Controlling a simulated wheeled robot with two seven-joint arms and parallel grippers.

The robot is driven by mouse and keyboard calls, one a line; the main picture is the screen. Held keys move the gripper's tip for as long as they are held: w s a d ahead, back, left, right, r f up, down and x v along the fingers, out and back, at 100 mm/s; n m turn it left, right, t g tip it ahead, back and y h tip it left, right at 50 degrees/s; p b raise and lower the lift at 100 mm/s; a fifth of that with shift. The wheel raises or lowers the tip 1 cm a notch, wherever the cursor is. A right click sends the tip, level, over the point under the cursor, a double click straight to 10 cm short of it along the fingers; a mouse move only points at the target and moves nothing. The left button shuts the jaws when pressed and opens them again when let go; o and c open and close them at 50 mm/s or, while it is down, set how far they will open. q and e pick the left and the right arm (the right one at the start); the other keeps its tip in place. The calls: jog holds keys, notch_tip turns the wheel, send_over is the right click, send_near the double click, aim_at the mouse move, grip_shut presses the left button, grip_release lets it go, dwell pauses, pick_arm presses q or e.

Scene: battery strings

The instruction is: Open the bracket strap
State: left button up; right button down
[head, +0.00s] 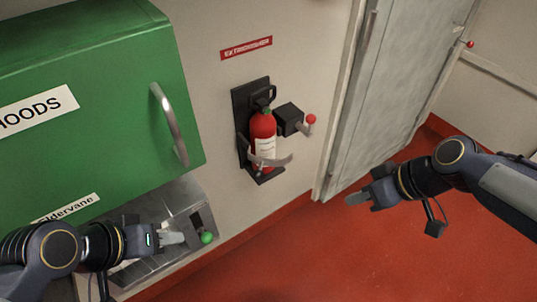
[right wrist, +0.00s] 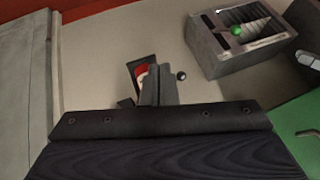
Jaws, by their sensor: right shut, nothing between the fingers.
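A red fire extinguisher (head: 263,132) with a white label stands upright in a black wall bracket (head: 243,108). A grey curved bracket strap (head: 272,161) crosses its lower front, and its right end sticks out past the bracket. I cannot tell whether it is fastened. My right gripper (head: 357,198) is shut and empty, to the right of and lower in the picture than the strap, apart from it. In the right wrist view its fingers (right wrist: 158,86) partly hide the extinguisher (right wrist: 142,74). My left gripper (head: 172,238) is beside a green ball knob (head: 207,238); its opening is unclear.
A black box (head: 288,118) with a red ball lever (head: 311,119) is on the wall right of the extinguisher. A green cabinet (head: 110,130) with a metal handle is at left, above a steel box (head: 180,207). A grey door (head: 385,90) stands at right. The red floor (head: 270,270) is clear.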

jog(key=w+a+n+g+h+p, duration=0.1)
jog(key=w+a+n+g+p, duration=0.1)
jog(key=w+a+n+p, duration=0.4)
jog(key=w+a+n+g+p, duration=0.1)
jog(key=w+a+n+p, duration=0.2)
jog(key=w+n+p, duration=0.35)
jog(key=w+a+f, duration=0.1)
jog(key=a+f, duration=0.7)
jog(key=f, duration=0.1)
jog(key=shift+a+f+m+p, duration=0.25)
jog(key=shift+a+m+p, duration=0.05)
jog(key=shift+m+p, duration=0.15)
jog(key=shift+s+a+m+b, duration=0.15)
jog(key=shift+a+m+b, duration=0.15)
jog(key=shift+b, duration=0.2)
